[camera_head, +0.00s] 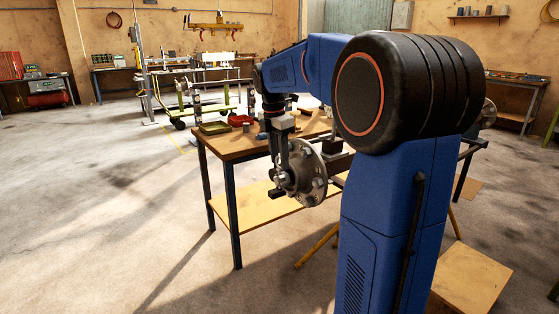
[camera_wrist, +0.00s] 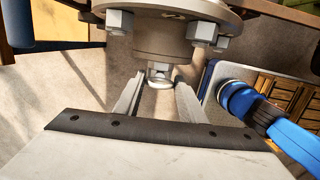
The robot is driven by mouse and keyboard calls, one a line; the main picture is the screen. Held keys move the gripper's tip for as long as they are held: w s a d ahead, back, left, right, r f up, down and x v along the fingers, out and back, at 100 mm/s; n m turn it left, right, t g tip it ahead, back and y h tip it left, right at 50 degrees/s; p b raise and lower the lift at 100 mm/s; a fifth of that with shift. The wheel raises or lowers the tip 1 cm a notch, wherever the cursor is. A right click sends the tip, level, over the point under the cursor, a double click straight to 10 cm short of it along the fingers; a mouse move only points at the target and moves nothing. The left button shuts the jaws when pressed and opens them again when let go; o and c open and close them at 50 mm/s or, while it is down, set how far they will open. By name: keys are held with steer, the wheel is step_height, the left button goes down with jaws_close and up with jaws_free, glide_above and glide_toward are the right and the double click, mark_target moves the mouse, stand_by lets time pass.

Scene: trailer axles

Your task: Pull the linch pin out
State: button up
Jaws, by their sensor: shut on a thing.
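The wheel hub (camera_head: 310,176) is a round metal flange with studs on the axle end. It also fills the top of the wrist view (camera_wrist: 165,8), with a round centre boss (camera_wrist: 160,38) facing my gripper. The linch pin (camera_wrist: 159,83) shows as a small pale metal loop just below the boss. My gripper (camera_wrist: 159,79) has one finger on each side of it and is shut on it. In the head view my gripper (camera_head: 281,180) hangs down in front of the hub; the pin is too small to make out there.
A wooden-topped workbench (camera_head: 232,147) with a green tray (camera_head: 214,128) and a red tray (camera_head: 240,120) stands behind the hub. A yellow stand leg (camera_head: 316,246) is below the hub. The floor at left is open.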

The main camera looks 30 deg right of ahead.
steer(key=shift+r, duration=2)
steer(key=shift+r, duration=2.5)
